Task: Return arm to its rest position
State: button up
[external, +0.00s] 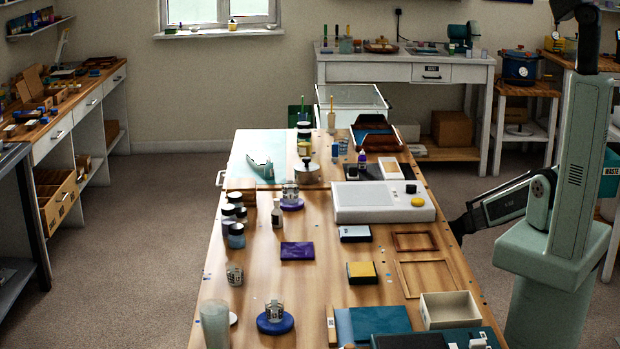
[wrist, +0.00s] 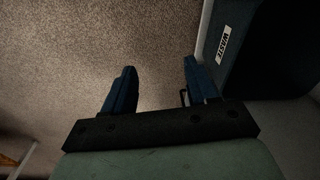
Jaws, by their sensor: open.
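My gripper (wrist: 159,68) is open in the wrist view. Its two dark blue fingers stand apart with nothing between them, over bare carpet (wrist: 80,45). In the external view my pale green arm (external: 578,150) stands at the right, beside the right edge of the workbench (external: 335,220). Its upper part runs out of the top of the picture. I cannot make out the fingertips in the external view.
A dark bin labelled WASTE (wrist: 240,40) is close to the right finger in the wrist view; it also shows at the external view's right edge (external: 609,172). The bench holds jars, a white scale-like device (external: 375,203), wooden frames and an open box (external: 450,309). Carpet left of the bench is clear.

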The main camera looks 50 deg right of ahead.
jog(key=s+a+n+g, duration=0.3)
jog(key=s+a, duration=0.6)
jog(key=s, duration=0.3)
jog(key=s+a+n+g, duration=0.3)
jog(key=s+a+g, duration=0.1)
jog(key=s+a, duration=0.6)
jog(key=s, duration=0.3)
jog(key=shift+s+a+n, duration=0.15)
jog(key=shift+s+n, duration=0.1)
jog(key=shift+n, duration=0.05)
jog(key=shift+r, duration=0.1)
